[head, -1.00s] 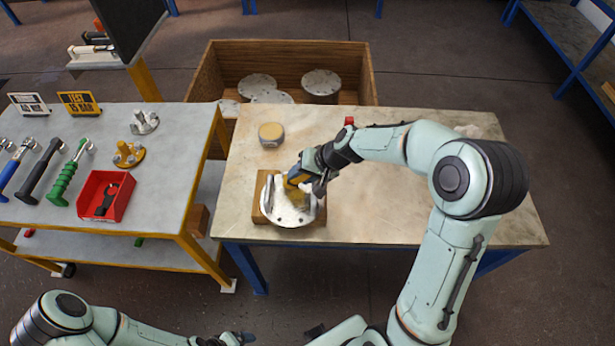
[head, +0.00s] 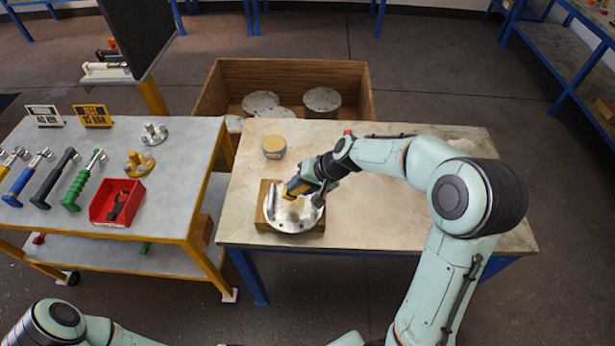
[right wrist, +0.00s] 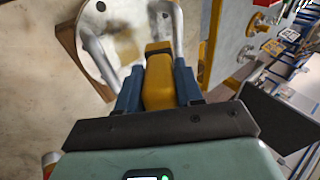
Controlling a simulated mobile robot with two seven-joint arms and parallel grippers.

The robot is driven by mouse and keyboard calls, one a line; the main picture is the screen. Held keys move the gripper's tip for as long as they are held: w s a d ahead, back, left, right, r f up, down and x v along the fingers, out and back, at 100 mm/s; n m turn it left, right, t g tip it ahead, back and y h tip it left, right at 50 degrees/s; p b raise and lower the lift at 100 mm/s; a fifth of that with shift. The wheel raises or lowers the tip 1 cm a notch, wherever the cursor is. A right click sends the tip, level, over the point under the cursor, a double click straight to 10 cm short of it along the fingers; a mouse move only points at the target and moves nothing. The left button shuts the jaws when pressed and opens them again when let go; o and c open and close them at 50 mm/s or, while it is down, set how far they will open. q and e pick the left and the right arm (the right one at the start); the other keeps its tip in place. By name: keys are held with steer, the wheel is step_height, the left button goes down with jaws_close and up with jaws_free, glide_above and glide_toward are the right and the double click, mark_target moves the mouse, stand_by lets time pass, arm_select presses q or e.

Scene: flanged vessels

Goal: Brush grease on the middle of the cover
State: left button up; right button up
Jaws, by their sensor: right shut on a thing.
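The cover (head: 287,226) is a round silver disc with bolt holes and two upright handles. It lies on a wooden block on the bench, and part of it shows in the right wrist view (right wrist: 97,22). My right gripper (head: 307,187) is shut on the yellow handle of a brush (head: 294,188), tilted over the cover between its handles. In the right wrist view, the blue fingers close on the yellow brush handle (right wrist: 158,82). A tan patch shows near the cover's middle; I cannot tell whether it is grease or bristles. My left gripper is out of view.
A small round tin with a yellowish top (head: 273,147) stands behind the cover. A wooden crate (head: 225,85) with several metal discs is behind the bench. The left table (head: 120,160) holds tools and a red bin (head: 103,213). The bench (head: 400,215) is clear at right front.

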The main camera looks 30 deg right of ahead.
steer(key=shift+r, duration=0.75)
steer(key=shift+s+r+p, duration=0.1)
steer(key=shift+r+p, duration=0.2)
steer(key=shift+r, duration=0.6)
steer(key=shift+a+r, duration=0.1)
steer(key=shift+r, duration=0.1)
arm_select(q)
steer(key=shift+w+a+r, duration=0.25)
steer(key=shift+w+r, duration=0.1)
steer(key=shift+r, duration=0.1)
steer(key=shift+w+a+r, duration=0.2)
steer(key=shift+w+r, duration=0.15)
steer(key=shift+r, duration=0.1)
